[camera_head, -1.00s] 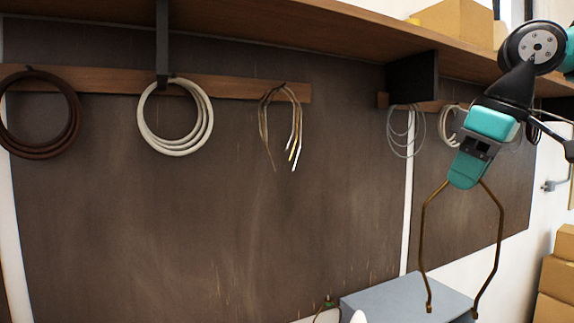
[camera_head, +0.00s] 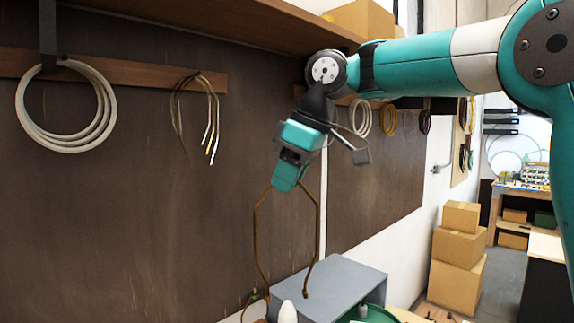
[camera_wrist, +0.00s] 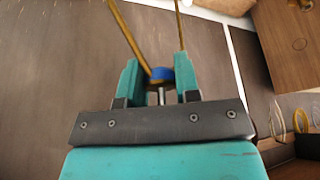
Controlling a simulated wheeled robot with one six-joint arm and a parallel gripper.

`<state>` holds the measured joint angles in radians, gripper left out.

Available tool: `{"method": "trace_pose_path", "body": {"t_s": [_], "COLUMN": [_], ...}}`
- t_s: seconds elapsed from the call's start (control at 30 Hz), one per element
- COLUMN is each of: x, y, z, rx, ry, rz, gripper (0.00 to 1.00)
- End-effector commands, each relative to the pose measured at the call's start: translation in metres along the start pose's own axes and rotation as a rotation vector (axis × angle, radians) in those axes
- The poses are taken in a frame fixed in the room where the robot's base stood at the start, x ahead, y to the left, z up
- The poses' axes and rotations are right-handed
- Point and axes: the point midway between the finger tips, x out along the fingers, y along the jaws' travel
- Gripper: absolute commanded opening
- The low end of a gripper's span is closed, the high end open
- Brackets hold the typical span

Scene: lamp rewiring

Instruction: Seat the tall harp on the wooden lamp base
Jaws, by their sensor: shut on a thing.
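My gripper (camera_head: 287,178) is shut on the top of the tall harp (camera_head: 319,222), a brass-coloured wire loop. The harp hangs below the gripper with its two open legs pointing down, slightly tilted. In the wrist view the harp (camera_wrist: 128,32) runs away from between the teal fingers (camera_wrist: 160,82), with a blue piece between them. The harp's lower ends are in the air near the grey box-like surface. I cannot make out the wooden lamp base in these frames.
A grey box (camera_head: 335,283) stands below the harp, with a white bulb-like tip (camera_head: 287,312) and a green round thing (camera_head: 366,314) at the bottom edge. Cable coils (camera_head: 68,108) hang on the dark wall. A wooden shelf (camera_head: 200,18) runs above. Cardboard boxes (camera_head: 458,250) stand at right.

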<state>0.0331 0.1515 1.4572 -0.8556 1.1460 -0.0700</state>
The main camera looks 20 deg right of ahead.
Motion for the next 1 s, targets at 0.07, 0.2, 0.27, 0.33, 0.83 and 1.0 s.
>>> {"method": "trace_pose_path", "body": {"t_s": [0.07,0.2,0.27,0.33,0.83,1.0], "x": [0.007,0.017,0.025,0.031,0.067,0.08], "y": [-0.001,-0.001,0.0,0.0,0.0,0.0], "z": [0.003,0.007,0.011,0.013,0.028,0.034], "rx": [-0.001,-0.003,-0.003,-0.003,-0.003,-0.002], "ry": [0.0,-0.002,-0.001,-0.001,-0.001,-0.001], "rz": [-0.002,-0.001,0.001,0.001,0.001,0.001], "gripper": [0.0,0.0,0.0,0.0,0.0,0.0]}}
